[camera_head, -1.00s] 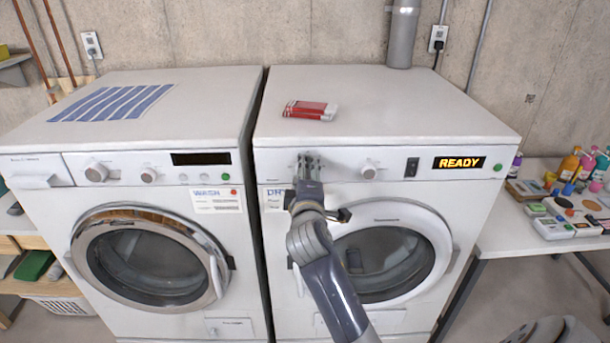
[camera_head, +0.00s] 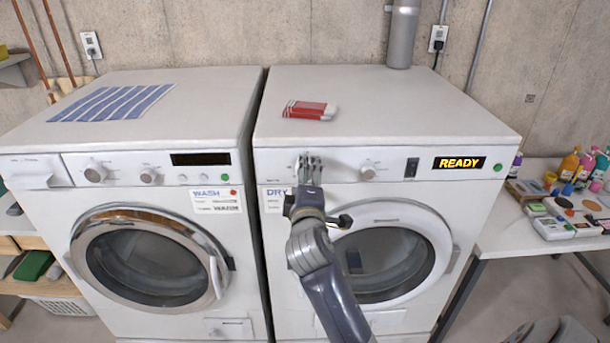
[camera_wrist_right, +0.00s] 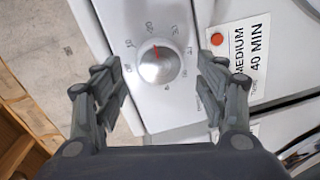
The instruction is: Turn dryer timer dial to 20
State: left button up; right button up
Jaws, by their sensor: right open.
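The dryer (camera_head: 420,118) is the white machine on the right, with a "DRY" label. My right gripper (camera_head: 309,164) is at the left end of its front panel in the head view and hides the timer dial there. In the right wrist view the silver dial (camera_wrist_right: 160,63) shows between the open fingers of my right gripper (camera_wrist_right: 163,76), with a visible gap on both sides. Its red pointer line points to the upper side of the picture. Small numbers ring the dial, too small to read surely. My left gripper is out of view.
A second dryer knob (camera_head: 368,169), a dark switch (camera_head: 411,167) and a "READY" display (camera_head: 459,163) sit right of my gripper. The washer (camera_head: 190,110) stands close on the left. A red and white box (camera_head: 310,110) lies on the dryer top. A "MEDIUM 40 MIN" label (camera_wrist_right: 250,58) is beside the dial.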

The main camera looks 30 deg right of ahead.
jog(key=v, duration=1)
jog(key=shift+a, duration=0.1)
